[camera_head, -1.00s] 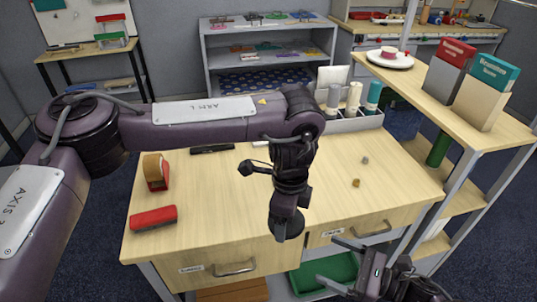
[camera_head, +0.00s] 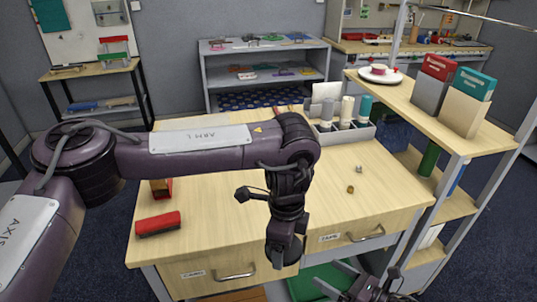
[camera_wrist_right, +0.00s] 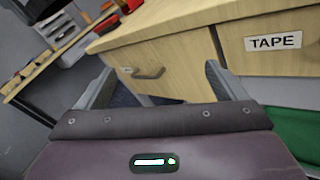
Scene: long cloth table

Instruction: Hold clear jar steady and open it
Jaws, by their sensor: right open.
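I cannot make out a clear jar in either view. My left gripper (camera_head: 285,258) hangs pointing down at the front edge of the wooden workbench (camera_head: 215,215), in front of the drawers; its fingers are too dark and foreshortened to tell open from shut. My right gripper (camera_head: 330,279) is low at the bottom of the head view, in front of the bench and below its top. In the right wrist view its two fingers (camera_wrist_right: 160,85) are spread apart with nothing between them, facing the drawer front.
A drawer labelled TAPE (camera_wrist_right: 274,42) has a metal handle. A green bin (camera_head: 325,283) sits below. A side shelf (camera_head: 420,115) stands right.

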